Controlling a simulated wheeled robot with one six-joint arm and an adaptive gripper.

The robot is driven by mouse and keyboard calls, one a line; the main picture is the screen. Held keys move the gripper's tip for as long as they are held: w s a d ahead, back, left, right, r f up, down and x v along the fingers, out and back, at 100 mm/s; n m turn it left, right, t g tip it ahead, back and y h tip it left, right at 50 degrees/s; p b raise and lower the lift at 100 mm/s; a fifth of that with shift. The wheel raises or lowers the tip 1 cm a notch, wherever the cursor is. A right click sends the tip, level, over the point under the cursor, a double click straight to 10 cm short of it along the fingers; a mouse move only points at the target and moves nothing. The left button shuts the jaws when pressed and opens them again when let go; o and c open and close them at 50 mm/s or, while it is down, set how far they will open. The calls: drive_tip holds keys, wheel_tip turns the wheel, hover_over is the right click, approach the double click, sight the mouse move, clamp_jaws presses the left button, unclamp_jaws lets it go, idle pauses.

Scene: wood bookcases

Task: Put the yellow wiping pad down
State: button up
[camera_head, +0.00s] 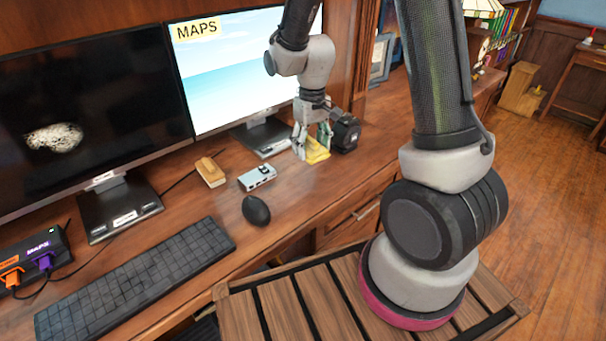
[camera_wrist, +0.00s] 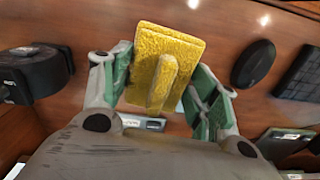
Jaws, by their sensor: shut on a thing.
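The yellow wiping pad (camera_head: 318,150) is a rectangular, rough-textured pad with a raised yellow grip bar. It is low at the wooden desk (camera_head: 222,232), in front of the right monitor; I cannot tell whether it touches the desktop. My gripper (camera_head: 312,138) points down and is shut on the pad. In the wrist view, the pad (camera_wrist: 182,50) sits between the green-lined fingers of my gripper (camera_wrist: 162,88), slightly tilted, with the left finger against its edge. The fingers hide part of the pad in the head view.
A black device (camera_head: 345,133) stands close to the right of the pad. A wooden block (camera_head: 211,171), a grey hub (camera_head: 257,177), a black mouse (camera_head: 256,210) and a keyboard (camera_head: 135,285) lie to the left. The right monitor (camera_head: 235,75) rises behind. Bare desk lies between hub and pad.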

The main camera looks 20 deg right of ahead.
sight(315, 186)
drive_tip(key=shift+s+d+f+n, duration=0.15)
drive_tip(key=shift+s+f+n, duration=0.2)
drive_tip(key=shift+s, duration=0.25)
drive_tip(key=shift+s+d+f+n, duration=0.1)
drive_tip(key=shift+s+f+n, duration=0.2)
drive_tip(key=shift+s, duration=0.3)
wheel_tip(315, 186, down, 9)
drive_tip(key=shift+w+f, duration=0.1)
drive_tip(key=shift+f, duration=0.05)
drive_tip(key=shift+f, duration=0.15)
drive_tip(key=o, duration=1.1)
